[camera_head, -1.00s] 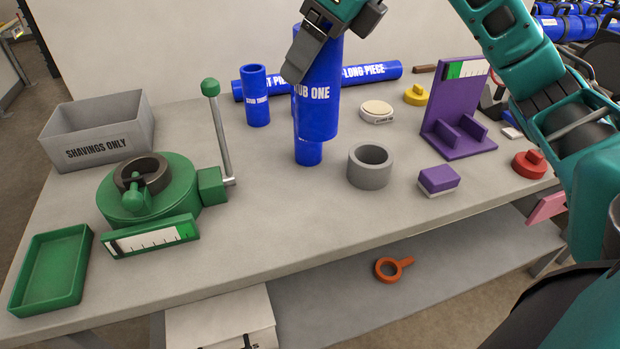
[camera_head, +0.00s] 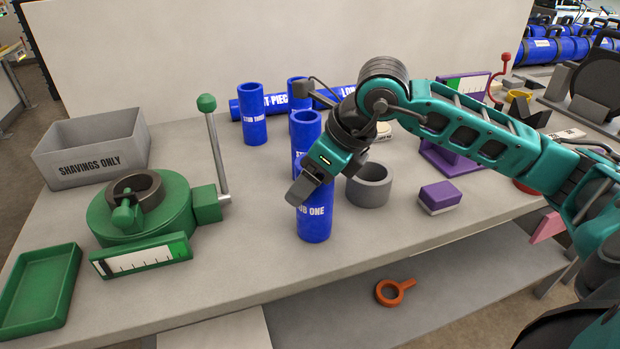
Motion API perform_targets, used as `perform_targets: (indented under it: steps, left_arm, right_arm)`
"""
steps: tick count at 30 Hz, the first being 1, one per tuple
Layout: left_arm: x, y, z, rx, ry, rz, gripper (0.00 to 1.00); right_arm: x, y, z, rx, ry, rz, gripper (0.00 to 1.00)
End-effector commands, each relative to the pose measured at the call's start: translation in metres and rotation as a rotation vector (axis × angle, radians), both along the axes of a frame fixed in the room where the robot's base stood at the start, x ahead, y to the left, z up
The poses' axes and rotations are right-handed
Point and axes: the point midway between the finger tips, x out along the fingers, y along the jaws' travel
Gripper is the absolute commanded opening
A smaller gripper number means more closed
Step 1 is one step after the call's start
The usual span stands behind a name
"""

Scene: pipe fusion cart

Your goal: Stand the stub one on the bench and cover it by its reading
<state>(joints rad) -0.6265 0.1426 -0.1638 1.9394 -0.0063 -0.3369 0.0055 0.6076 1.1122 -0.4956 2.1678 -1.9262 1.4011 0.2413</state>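Stub one (camera_head: 314,225), a blue cylinder with white lettering, is upright with its base at or very near the bench top (camera_head: 250,262). My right gripper (camera_head: 308,192) is around its upper part; one finger shows in front, and the other is hidden. The stub's top is hidden by the gripper. Another blue stub (camera_head: 305,125) stands just behind it. The yellow cap (camera_head: 518,97) shows past my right arm, which mostly hides the red cap (camera_head: 525,186). A white round piece (camera_head: 384,131) is partly hidden. My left gripper is not in view.
Stub three (camera_head: 252,115) and another blue stub (camera_head: 297,88) stand behind. A grey ring (camera_head: 369,186) and a purple block (camera_head: 439,197) are at right. The green clamp (camera_head: 150,215) with scale (camera_head: 140,256), green tray (camera_head: 38,290) and shavings box (camera_head: 92,150) are at left.

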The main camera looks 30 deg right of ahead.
Motion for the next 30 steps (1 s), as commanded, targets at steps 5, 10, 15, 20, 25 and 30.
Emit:
perform_targets:
  steps: [5, 10, 15, 20, 25, 30]
  left_arm:
    - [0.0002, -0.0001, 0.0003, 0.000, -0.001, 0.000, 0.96]
    - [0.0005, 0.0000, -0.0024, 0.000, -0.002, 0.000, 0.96]
    - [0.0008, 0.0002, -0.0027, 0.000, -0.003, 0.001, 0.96]
    - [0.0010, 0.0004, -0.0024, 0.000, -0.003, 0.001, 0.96]
    - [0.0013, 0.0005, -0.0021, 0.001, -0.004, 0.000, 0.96]
    - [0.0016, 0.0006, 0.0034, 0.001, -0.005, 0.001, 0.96]
  right_arm:
    - [0.0004, -0.0003, -0.0007, 0.000, -0.003, -0.001, 0.33]
    - [0.0004, -0.0003, -0.0033, 0.000, -0.003, -0.001, 0.33]
    - [0.0002, -0.0003, -0.0040, 0.000, -0.001, -0.001, 0.80]
    - [0.0002, -0.0004, -0.0039, 0.000, -0.001, -0.001, 0.95]
    - [0.0002, -0.0003, -0.0039, 0.000, -0.001, -0.001, 0.96]
    - [0.0002, -0.0003, 0.0009, 0.000, -0.001, -0.001, 0.96]
